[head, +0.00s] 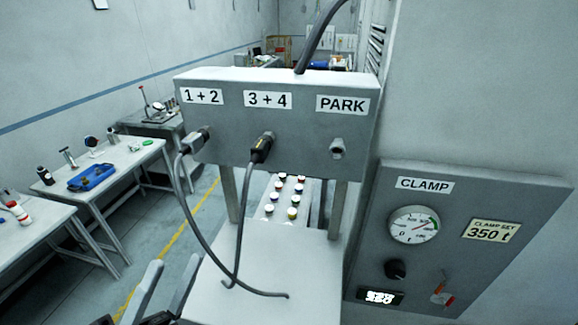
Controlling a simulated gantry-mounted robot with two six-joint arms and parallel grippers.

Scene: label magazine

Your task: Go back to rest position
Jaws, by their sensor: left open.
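My left gripper (170,277) shows at the bottom left of the head view. Its two grey fingers are apart, with nothing seen between them. It is below and left of the grey connector box (225,130) and touches nothing that I can see. One cable plug (195,142) is at the socket marked 1 + 2, and a black plug (262,148) is at the socket marked 3 + 4. The fitting under PARK (337,149) has no cable on it. My right gripper is not in view.
Cables hang from both plugs onto a pale surface (240,265). A clamp panel (470,200) with a gauge (414,225) and knob (396,269) stands at the right.

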